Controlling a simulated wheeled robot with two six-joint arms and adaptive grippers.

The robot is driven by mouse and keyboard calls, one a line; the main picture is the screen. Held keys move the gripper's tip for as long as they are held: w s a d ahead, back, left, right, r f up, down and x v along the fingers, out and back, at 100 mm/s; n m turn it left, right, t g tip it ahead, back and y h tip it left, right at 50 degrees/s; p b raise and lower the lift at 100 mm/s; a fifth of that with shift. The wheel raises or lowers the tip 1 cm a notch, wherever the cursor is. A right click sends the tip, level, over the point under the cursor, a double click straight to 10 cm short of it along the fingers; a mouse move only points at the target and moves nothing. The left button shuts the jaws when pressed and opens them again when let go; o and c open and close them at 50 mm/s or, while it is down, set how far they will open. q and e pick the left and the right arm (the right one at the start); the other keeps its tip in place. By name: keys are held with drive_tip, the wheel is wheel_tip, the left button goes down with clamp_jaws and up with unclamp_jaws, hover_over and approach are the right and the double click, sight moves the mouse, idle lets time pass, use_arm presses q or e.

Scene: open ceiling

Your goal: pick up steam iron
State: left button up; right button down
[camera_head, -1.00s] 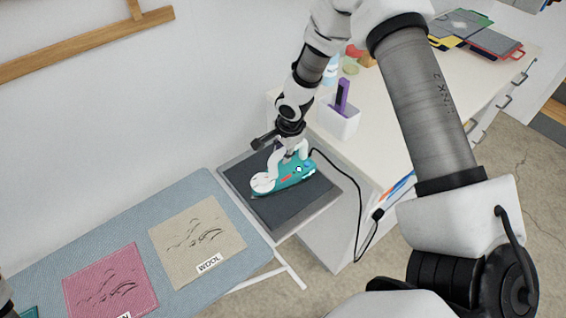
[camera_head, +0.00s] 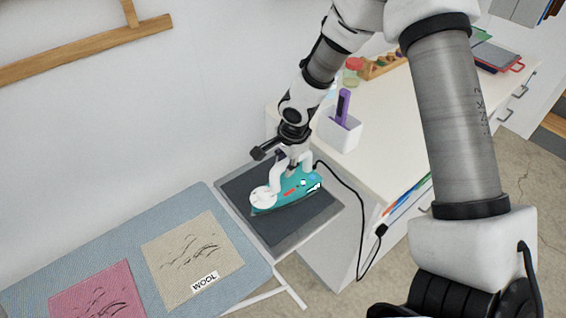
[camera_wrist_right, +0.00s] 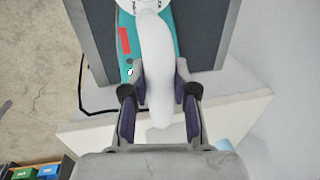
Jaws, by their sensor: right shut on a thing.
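The steam iron (camera_head: 292,193) is teal and white with a black cord. It is over the dark rest pad (camera_head: 237,190) at the end of the ironing board; I cannot tell whether it touches the pad. My right gripper (camera_head: 292,160) reaches down from above and is shut on the iron's white handle. In the right wrist view the handle (camera_wrist_right: 157,60) runs between the two fingers of the right gripper (camera_wrist_right: 158,95), with the teal body (camera_wrist_right: 126,45) beyond. My left gripper is not in view.
The blue ironing board (camera_head: 110,240) carries a beige WOOL cloth (camera_head: 190,250) and a pink cloth (camera_head: 95,295). A white cabinet (camera_head: 400,120) stands close on the right, with a white holder (camera_head: 338,130) near its edge. The black cord (camera_head: 358,205) hangs beside the cabinet.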

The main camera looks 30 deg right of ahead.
drive_tip(key=s+a+r+b, duration=0.1)
drive_tip(key=s+a+b, duration=0.3)
drive_tip(key=s+b, duration=0.4)
drive_tip(key=s, duration=0.4)
drive_tip(key=shift+s+r, duration=0.2)
drive_tip(key=c, duration=1.7)
unclamp_jaws()
clamp_jaws()
drive_tip(key=shift+n, duration=0.5)
